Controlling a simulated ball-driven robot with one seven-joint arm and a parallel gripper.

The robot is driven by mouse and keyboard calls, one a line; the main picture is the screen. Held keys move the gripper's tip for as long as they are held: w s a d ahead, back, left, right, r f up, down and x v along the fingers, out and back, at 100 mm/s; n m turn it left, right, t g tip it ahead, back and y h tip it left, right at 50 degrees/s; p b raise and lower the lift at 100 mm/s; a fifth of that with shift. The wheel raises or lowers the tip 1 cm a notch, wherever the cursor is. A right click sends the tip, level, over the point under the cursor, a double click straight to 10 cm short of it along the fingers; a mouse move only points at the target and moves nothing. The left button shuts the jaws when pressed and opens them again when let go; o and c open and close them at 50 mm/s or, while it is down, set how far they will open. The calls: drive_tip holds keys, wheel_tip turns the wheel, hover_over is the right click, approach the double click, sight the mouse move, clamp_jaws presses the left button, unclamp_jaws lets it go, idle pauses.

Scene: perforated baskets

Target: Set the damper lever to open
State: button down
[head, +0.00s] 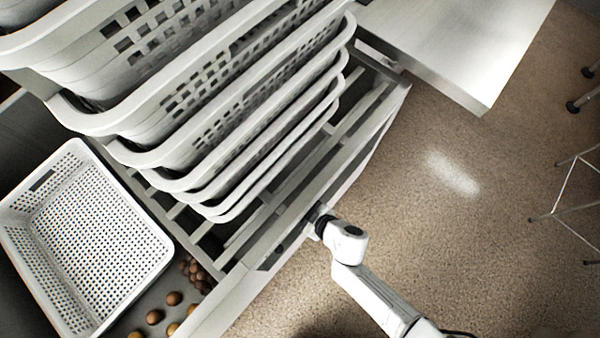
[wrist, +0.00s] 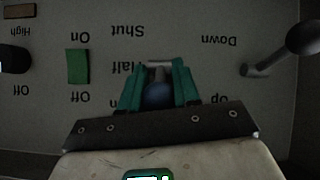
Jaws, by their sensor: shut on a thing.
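In the wrist view a panel carries upside-down labels Shut and Half, with a third label mostly hidden by my gripper; only its last letter shows. The damper lever (wrist: 158,97) has a rounded blue-grey knob, and a pale bar shows just beyond it. My gripper (wrist: 158,80) has green fingers on both sides of the knob and is shut on it. The knob sits about level with the space between Half and the hidden label. In the head view my gripper (head: 316,222) is at the outer side of the counter; the lever is hidden there.
The panel also holds a green switch (wrist: 78,66) marked On and Off, a dark knob (wrist: 14,60), and another lever (wrist: 300,40) by Down and Up.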

drive_tip(key=shift+a+r+p, duration=0.25)
drive_tip(key=shift+p, duration=0.2)
idle(0.3)
drive_tip(key=c, duration=1.1)
unclamp_jaws()
drive_tip(key=shift+o, duration=1.2)
drive_tip(key=shift+d+f, duration=0.1)
drive_tip(key=shift+d, duration=0.15)
drive_tip(key=shift+s+d+r+p, duration=0.15)
drive_tip(key=shift+d+r+p, duration=0.25)
drive_tip(key=shift+r+p, duration=0.1)
drive_tip(key=p+v, duration=0.1)
drive_tip(key=v, duration=0.8)
drive_tip(key=shift+r+p, duration=0.2)
drive_tip(key=shift+p, duration=0.2)
drive_tip(key=shift+s, duration=0.15)
